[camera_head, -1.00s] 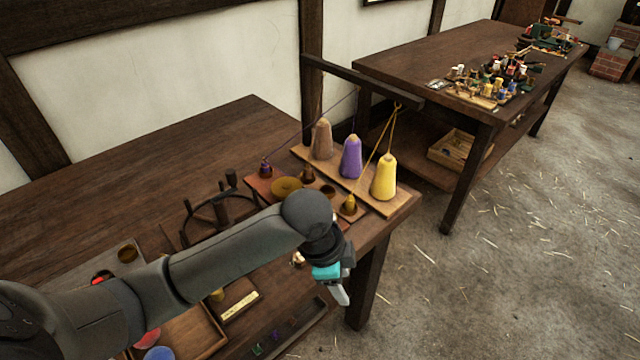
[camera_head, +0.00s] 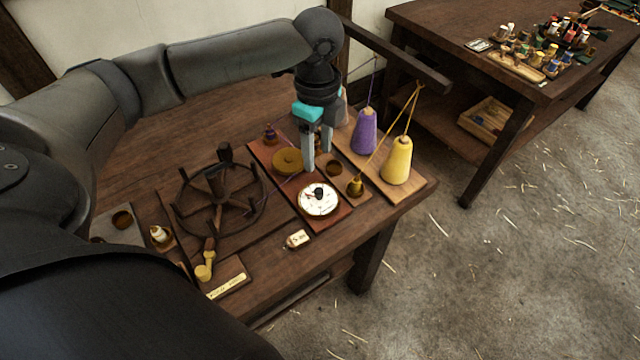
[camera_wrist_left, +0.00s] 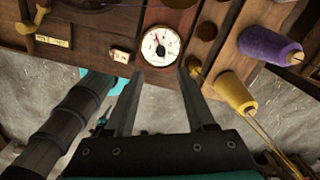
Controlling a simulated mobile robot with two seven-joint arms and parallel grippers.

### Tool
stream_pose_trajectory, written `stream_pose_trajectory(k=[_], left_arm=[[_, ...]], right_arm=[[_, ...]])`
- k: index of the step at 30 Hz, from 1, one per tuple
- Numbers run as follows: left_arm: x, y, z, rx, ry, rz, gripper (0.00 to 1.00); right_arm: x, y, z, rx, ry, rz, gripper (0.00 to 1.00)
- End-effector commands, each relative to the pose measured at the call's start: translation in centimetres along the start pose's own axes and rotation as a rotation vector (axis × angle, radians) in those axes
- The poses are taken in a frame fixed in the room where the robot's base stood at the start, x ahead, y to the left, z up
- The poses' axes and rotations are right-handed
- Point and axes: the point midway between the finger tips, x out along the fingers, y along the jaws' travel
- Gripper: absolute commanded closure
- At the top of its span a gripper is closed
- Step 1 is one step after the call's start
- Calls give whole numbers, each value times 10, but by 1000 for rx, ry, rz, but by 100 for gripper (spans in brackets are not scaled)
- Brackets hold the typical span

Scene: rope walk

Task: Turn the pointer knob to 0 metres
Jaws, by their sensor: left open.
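The white round dial (camera_head: 317,199) with the dark pointer knob (camera_head: 319,191) at its middle sits on a reddish wooden board near the table's front edge. In the left wrist view the dial (camera_wrist_left: 161,46) lies beyond and between my fingertips, with red marks on its face. The pointer's exact reading is too small to tell. My left gripper (camera_head: 318,160) is open and empty, pointing down above the board, just behind the dial in the head view. It also shows in the left wrist view (camera_wrist_left: 158,72). My right gripper is not in view.
A brass disc (camera_head: 287,161) and a small brass cone (camera_head: 355,187) stand close to the dial. Purple (camera_head: 365,132) and yellow (camera_head: 397,161) yarn cones stand to the right. A dark spoked reel (camera_head: 219,197) with a crank is left. A small tag (camera_head: 298,239) lies in front.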

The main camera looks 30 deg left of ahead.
Motion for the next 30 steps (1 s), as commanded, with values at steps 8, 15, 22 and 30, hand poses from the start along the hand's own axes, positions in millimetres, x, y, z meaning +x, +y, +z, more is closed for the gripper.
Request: stream_pose_trajectory(k=[8, 15, 22, 30], left_arm=[[65, 1, 0, -1, -1, 3, 45], [101, 0, -1, 0, 0, 0, 45], [111, 0, 0, 0, -1, -2, 45], [111, 0, 0, 0, 0, -2, 50]], right_arm=[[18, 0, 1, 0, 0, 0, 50], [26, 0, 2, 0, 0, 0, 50], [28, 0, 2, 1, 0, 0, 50], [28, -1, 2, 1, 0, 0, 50]])
